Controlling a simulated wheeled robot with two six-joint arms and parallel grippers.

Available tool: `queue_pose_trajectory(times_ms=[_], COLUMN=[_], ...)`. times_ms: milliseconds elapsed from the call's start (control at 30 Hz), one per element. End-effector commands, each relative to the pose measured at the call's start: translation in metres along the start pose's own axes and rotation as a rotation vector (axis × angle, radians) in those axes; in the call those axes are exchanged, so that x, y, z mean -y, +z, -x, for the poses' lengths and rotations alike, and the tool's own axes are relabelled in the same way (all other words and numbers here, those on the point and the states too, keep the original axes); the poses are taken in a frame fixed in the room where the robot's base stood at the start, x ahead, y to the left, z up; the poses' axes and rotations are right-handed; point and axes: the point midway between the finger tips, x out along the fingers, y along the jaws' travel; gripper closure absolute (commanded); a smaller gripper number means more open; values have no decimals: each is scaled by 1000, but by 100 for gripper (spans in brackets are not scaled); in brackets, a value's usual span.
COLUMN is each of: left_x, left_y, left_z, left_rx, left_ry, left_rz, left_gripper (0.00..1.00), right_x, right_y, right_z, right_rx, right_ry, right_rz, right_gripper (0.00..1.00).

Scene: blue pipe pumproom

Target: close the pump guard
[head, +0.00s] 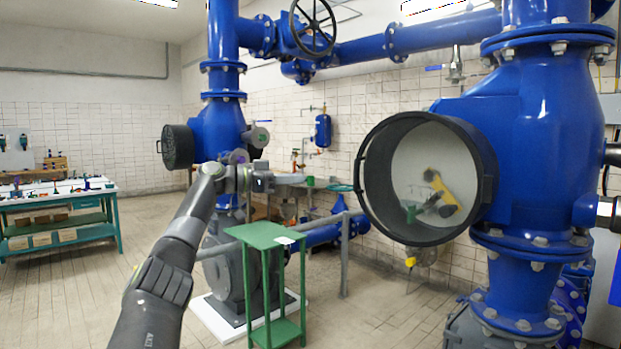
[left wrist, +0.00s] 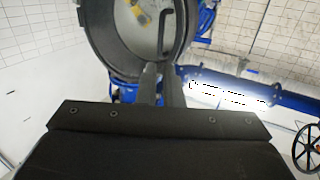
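The pump guard (head: 372,212) is a large round black rim on the right blue pump, with a thin handle (head: 362,175) on its left side. A pale face with a yellow and black part (head: 441,193) shows inside the rim. I cannot tell how far its right, hinge-like side is swung. The guard also fills the top of the left wrist view (left wrist: 97,40), with a dark bent bar (left wrist: 167,28) before the pale face. My left gripper (head: 270,182) is left of the guard, apart from its handle. Its fingers (left wrist: 160,72) look nearly together and empty.
A green stand (head: 268,235) is below my left gripper. A second blue pump with a dark round cover (head: 177,147) stands behind. A green workbench (head: 60,205) is far left. Blue pipes and a handwheel (head: 312,27) run overhead. Floor below the guard looks mostly clear.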

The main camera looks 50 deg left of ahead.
Motion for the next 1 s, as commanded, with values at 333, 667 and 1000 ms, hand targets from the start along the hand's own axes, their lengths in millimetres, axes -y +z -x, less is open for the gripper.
queue_pose_trajectory(times_ms=[333, 667, 1000], left_x=[7, 8, -20], left_y=[46, 68, 52], left_z=[-27, -31, -34], left_rx=[382, 642, 722], left_ry=[-189, -382, -522], left_rz=[-204, -530, -938], left_gripper=[100, 100, 100], right_x=[-5, -12, -15], right_y=[-5, -10, -15], right_z=[48, 91, 135], right_rx=[0, 0, 0], right_ry=[2, 5, 4], right_rz=[1, 2, 2], right_gripper=[53, 53, 53])
